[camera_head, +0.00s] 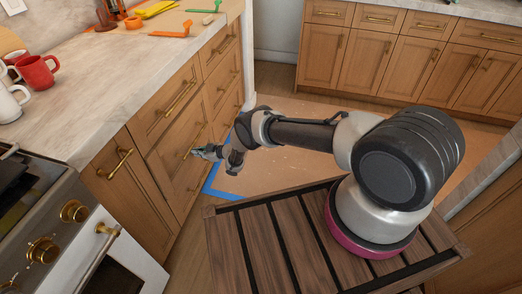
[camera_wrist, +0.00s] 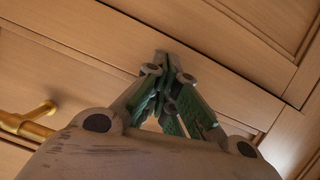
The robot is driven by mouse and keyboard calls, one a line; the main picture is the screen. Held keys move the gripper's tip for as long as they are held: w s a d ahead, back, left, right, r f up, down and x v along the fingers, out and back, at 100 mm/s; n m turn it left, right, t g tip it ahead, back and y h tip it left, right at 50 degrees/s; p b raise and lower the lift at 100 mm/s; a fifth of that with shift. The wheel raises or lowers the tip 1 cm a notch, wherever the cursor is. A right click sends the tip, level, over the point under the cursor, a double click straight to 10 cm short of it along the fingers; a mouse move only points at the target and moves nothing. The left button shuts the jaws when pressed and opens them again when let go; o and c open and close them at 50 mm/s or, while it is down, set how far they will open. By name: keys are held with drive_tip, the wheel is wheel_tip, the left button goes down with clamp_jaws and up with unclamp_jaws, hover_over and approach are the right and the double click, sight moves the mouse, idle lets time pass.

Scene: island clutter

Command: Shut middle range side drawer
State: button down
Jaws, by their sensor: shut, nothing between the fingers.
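The middle drawer (camera_head: 174,147) is in the wooden drawer stack beside the range, with a brass handle (camera_head: 194,141). Its front looks flush or nearly flush with its neighbours; a small gap cannot be ruled out. My gripper (camera_head: 196,153) is shut and empty, at the drawer front just by the handle. In the wrist view the closed fingertips (camera_wrist: 163,58) point at the wooden front, close to or touching it; contact is unclear. A brass handle (camera_wrist: 28,122) shows to their left. My gripper's body hides the lower part of that view.
The range (camera_head: 62,225) with brass knobs stands at lower left. Red (camera_head: 37,72) and white mugs (camera_head: 10,103) stand on the marble counter (camera_head: 90,85); utensils lie farther back. Another handle (camera_head: 178,98) is above the drawer. Open floor (camera_head: 282,165) lies behind my arm, before the far cabinets.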

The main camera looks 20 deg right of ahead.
drive_tip(key=shift+w+a, duration=0.25)
drive_tip(key=shift+a, duration=0.3)
idle(0.6)
drive_tip(key=s+d, duration=0.3)
drive_tip(key=d, duration=0.3)
drive_tip(key=shift+s, duration=0.25)
idle(0.6)
